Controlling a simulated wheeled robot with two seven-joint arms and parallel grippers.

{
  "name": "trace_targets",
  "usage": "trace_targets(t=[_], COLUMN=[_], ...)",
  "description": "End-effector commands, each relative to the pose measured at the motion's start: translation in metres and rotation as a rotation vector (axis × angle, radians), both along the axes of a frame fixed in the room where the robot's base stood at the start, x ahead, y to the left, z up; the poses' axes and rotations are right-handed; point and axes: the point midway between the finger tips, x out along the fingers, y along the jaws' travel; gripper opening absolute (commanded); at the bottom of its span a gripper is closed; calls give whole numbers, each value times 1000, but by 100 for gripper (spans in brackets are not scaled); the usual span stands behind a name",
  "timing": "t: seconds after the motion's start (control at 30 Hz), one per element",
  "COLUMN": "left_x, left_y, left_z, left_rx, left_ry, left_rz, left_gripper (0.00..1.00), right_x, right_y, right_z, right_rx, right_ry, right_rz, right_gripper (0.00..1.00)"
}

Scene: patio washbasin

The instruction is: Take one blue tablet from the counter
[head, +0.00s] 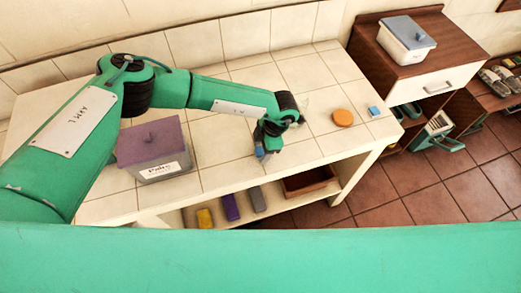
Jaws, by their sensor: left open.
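A small blue tablet (374,110) lies on the white tiled counter (220,148) near its right end. My left gripper (264,153) points down over the counter's front part, left of this tablet and well apart from it. Its jaws are open. A small bluish piece (260,153) shows at its fingertips. I cannot tell whether it is another tablet or whether the fingers touch it. My right gripper is not in view.
An orange disc (343,117) lies left of the blue tablet. A grey box with a purple lid (153,151) stands on the counter's left part. Yellow, purple and grey blocks lie on the shelf below. A white bin (407,42) stands on a brown cabinet (445,60).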

Motion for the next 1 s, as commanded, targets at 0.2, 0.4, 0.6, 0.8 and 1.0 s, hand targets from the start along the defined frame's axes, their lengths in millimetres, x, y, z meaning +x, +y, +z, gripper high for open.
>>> trace_targets(t=[0.2, 0.4, 0.6, 0.8, 1.0], left_x=[0, 0, 0, 1, 2], left_y=[0, 0, 0, 0, 0], left_z=[0, 0, 1, 14, 54], left_rx=[0, 0, 0, -1, -2], left_ry=[0, 0, 0, 0, -4], left_rz=[0, 0, 0, 0, -1], left_gripper=[34, 12, 12, 12, 12], right_x=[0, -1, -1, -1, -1], right_y=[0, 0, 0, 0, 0], right_z=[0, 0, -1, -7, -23], right_rx=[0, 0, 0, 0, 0], right_ry=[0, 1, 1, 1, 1], right_rz=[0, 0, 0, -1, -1], right_gripper=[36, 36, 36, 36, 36])
